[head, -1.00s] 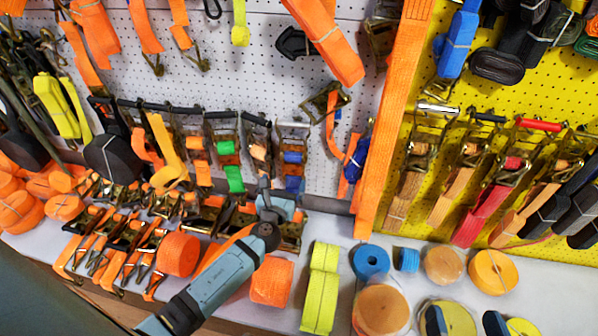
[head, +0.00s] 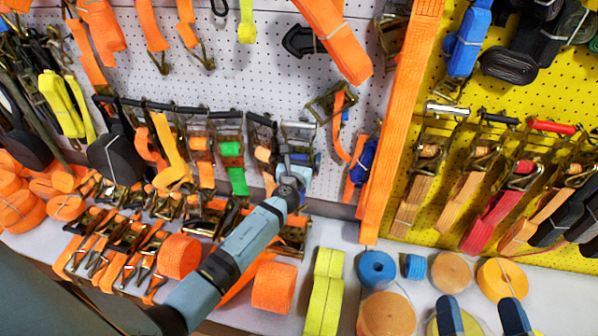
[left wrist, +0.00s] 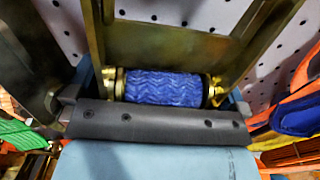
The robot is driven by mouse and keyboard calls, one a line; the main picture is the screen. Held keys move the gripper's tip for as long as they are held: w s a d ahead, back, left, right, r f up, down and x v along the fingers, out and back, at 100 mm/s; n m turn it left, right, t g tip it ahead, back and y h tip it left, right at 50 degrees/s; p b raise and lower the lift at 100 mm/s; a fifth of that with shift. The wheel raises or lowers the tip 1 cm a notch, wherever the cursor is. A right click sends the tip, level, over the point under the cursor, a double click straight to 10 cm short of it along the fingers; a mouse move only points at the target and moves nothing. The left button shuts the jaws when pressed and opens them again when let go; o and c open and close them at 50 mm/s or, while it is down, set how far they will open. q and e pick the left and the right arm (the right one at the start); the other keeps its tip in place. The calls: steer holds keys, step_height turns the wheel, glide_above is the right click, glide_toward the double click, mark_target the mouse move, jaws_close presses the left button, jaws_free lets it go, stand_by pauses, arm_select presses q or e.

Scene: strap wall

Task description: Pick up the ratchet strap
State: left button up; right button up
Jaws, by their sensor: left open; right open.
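The ratchet strap with blue webbing (head: 298,134) hangs on the white pegboard, in the middle of the head view. My left gripper (head: 296,172) is in front of it and hides its lower part. In the left wrist view, the strap's blue wound webbing (left wrist: 163,88) sits between brass-coloured metal side plates. The left fingers show at both sides of the ratchet, apart, with the dark palm bar just below the webbing. Whether they touch it I cannot tell. My right gripper (head: 481,316) is open and empty at the bottom right, in front of yellow rolls.
Ratchets with green webbing (head: 231,150) and orange webbing (head: 264,154) hang close to the left. A long orange strap (head: 396,130) hangs to the right. Orange rolls (head: 273,286), a yellow-green roll (head: 323,292) and a blue roll (head: 376,269) stand on the shelf below.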

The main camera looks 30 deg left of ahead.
arm_select(q)
steer(key=c, duration=1.5)
steer(key=shift+r, duration=0.15)
steer(key=shift+r, duration=0.1)
